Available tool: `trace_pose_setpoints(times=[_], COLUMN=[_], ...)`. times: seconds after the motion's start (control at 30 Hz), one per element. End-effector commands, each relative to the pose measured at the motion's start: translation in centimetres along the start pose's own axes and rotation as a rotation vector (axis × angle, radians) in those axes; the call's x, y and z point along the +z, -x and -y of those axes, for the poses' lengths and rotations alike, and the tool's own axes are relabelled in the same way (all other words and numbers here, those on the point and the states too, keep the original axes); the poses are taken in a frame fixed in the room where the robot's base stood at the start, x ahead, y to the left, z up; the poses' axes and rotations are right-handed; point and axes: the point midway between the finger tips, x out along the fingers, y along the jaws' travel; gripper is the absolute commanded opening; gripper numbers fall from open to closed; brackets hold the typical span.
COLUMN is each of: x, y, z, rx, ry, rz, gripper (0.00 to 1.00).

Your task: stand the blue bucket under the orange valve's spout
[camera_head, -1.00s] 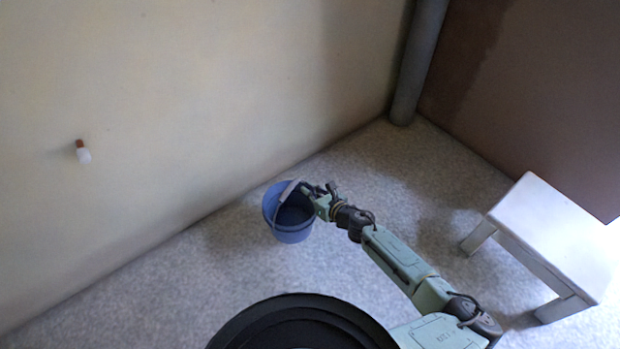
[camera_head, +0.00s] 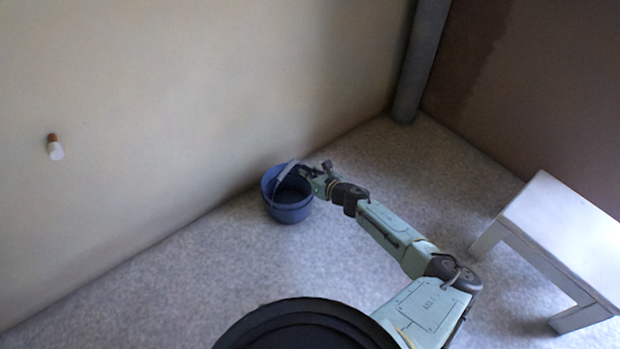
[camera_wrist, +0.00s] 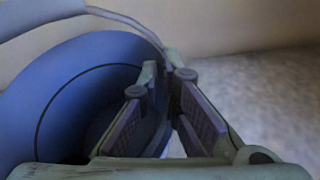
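The blue bucket (camera_head: 289,213) is upright near the foot of the pale wall, its handle leaning over the rim. Whether its base touches the floor is unclear. My gripper (camera_head: 308,172) is at the bucket's right rim. In the wrist view, my gripper's (camera_wrist: 166,78) two fingers stand on either side of the rim, with the bucket's blue wall (camera_wrist: 55,95) filling the left. The contact is partly hidden by the fingers. A small valve (camera_head: 53,140), rusty orange with a white lower part, sits on the pale wall at far left, well apart from the bucket.
A white stool (camera_head: 560,225) stands at the right. A grey pipe (camera_head: 415,75) rises in the corner between the pale wall and the brown wall (camera_head: 520,90). The grey floor (camera_head: 150,285) left of the bucket, along the pale wall, is clear.

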Motion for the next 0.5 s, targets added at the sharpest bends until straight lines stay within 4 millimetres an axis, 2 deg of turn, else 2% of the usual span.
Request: trace_pose_setpoints(times=[0.3, 0.33, 0.5], x=[-0.18, -0.11, -0.07], y=[-0.06, -0.01, 0.01], z=[0.04, 0.04, 0.02], rx=[0.001, 0.000, 0.000], ry=[0.000, 0.001, 0.001], rz=[0.002, 0.001, 0.000], gripper=[0.00, 0.06, 0.17])
